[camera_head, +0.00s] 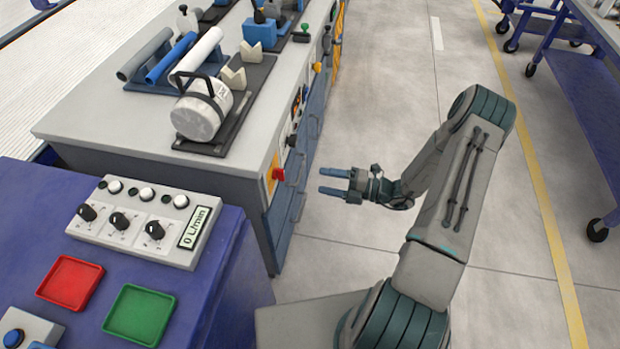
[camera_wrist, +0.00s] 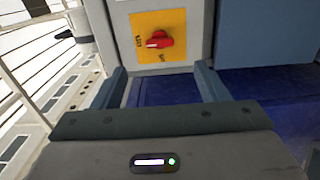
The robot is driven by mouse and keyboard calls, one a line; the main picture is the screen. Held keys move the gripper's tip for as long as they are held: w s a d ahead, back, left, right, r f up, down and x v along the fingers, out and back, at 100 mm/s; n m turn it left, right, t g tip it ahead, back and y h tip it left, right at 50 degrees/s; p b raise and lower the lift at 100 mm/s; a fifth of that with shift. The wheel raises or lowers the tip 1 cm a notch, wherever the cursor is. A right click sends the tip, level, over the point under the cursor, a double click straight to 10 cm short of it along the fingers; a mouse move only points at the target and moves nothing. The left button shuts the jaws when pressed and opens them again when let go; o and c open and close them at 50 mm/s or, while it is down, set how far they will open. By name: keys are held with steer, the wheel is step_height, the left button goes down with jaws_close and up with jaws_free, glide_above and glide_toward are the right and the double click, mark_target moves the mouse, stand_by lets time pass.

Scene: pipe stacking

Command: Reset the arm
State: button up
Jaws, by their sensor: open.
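My gripper (camera_head: 335,181) is open and empty, held over the floor to the right of the workbench and pointing left toward its side. In the wrist view my gripper (camera_wrist: 160,84) shows its two fingers apart with nothing between them. Beyond the fingers is a red rotary switch (camera_wrist: 160,39) on a yellow plate. The red switch (camera_head: 278,174) also shows on the bench side in the head view. Several pipes, among them a blue pipe (camera_head: 171,58) and a white pipe (camera_head: 197,52), lie on a dark holder on the bench.
The grey workbench (camera_head: 100,122) is close left of my gripper. A purple control stand (camera_head: 225,262) with knobs, a red tray (camera_head: 70,283) and a green tray (camera_head: 139,314) is in front. Blue carts (camera_head: 590,85) stand at right. Floor between is clear.

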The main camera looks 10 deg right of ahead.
steer(key=shift+v, duration=0.95)
steer(key=s+a+r+n+g+h+p, duration=0.25)
steer(key=s+r+n+g+h, duration=0.2)
steer(key=r+n, duration=0.55)
steer(key=s+a+r+n+g+h+p, duration=0.1)
steer(key=s+a+r+n+g+h, duration=0.3)
steer(key=r+n, duration=0.65)
steer(key=s+d+r+n+t+h+p, duration=0.3)
steer(key=s+r+n+h, duration=0.5)
steer(key=n, duration=1.2)
steer(key=shift+s+d+r+t, duration=0.7)
steer(key=shift+s+r, duration=0.85)
steer(key=shift+r, duration=1.5)
steer(key=shift+a, duration=0.1)
